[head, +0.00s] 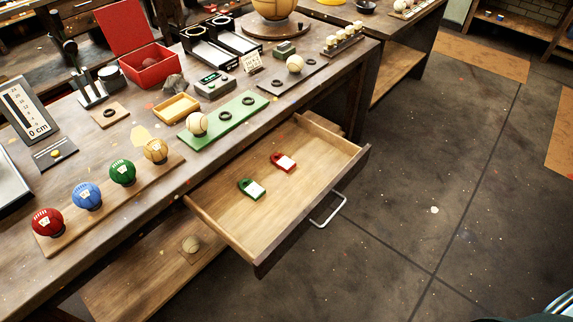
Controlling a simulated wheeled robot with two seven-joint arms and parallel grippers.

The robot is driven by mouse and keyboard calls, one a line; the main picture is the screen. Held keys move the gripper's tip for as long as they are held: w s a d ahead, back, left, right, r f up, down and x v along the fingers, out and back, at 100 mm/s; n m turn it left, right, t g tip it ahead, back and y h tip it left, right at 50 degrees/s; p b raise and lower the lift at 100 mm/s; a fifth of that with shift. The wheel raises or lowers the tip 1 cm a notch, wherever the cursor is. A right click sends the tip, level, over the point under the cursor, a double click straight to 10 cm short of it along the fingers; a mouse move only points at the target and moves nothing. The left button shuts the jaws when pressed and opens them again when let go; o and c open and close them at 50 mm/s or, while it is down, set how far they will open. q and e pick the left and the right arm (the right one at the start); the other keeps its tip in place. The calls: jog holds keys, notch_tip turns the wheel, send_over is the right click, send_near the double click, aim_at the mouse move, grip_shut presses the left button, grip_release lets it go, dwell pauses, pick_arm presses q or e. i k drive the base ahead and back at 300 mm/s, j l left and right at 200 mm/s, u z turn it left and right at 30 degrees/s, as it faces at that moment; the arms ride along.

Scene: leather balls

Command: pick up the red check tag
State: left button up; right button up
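The red check tag (284,162) lies flat in the open drawer (238,213), toward its back. It is red with a white label part. A green check tag (251,189) of the same kind lies in front of it to the left, apart from it. Neither of my grippers shows in the head view. Nothing covers the red tag.
The drawer juts out from the workbench (157,208), with a metal handle (327,209) on its front. Several coloured balls stand on a wooden strip (52,245). A green board (223,130) holds a pale ball (197,123) near the bench edge.

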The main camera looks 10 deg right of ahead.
aim_at(285, 164)
jog(key=l+u, duration=0.1)
jog(key=u, duration=0.35)
jog(key=l+u, duration=0.25)
jog(key=l, duration=0.15)
jog(key=i+l+u, duration=0.1)
jog(key=l+u, duration=0.3)
jog(key=l, duration=0.8)
jog(key=l+u, duration=0.1)
jog(key=l, duration=0.8)
jog(key=k+l+u, duration=0.1)
jog(key=l, duration=0.8)
